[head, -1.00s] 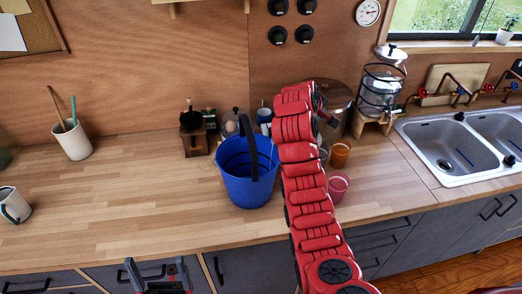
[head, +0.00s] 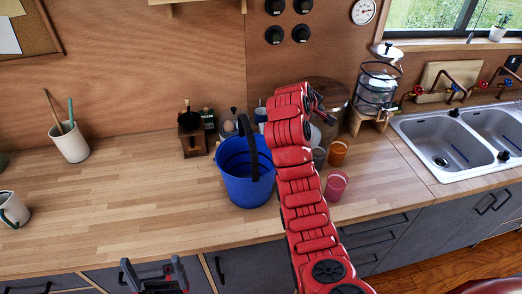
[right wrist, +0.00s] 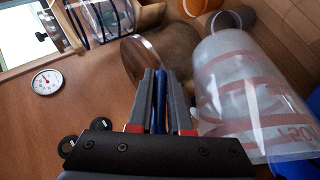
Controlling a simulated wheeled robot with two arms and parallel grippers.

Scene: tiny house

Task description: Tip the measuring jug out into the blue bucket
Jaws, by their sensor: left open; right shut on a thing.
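The blue bucket (head: 237,185) stands upright on the wooden counter, its dark handle raised. The measuring jug (right wrist: 235,85), clear with red markings, shows large in the right wrist view, lying aslant with its wide end toward the lower right, where a blue surface shows. My right gripper (right wrist: 160,85) is shut on a thin blue part, seemingly the jug's handle. In the head view the red right arm hides most of the jug; a pale patch beside the arm may be part of it. I cannot see any contents leaving it. My left gripper (head: 153,270) is open and empty at the counter's front edge.
An orange cup (head: 338,153), a pink cup (head: 335,186) and a grey cup (head: 318,158) stand right of my arm. A coffee grinder (head: 192,138) is behind the bucket. A water dispenser (head: 376,92) and sink (head: 445,146) lie right.

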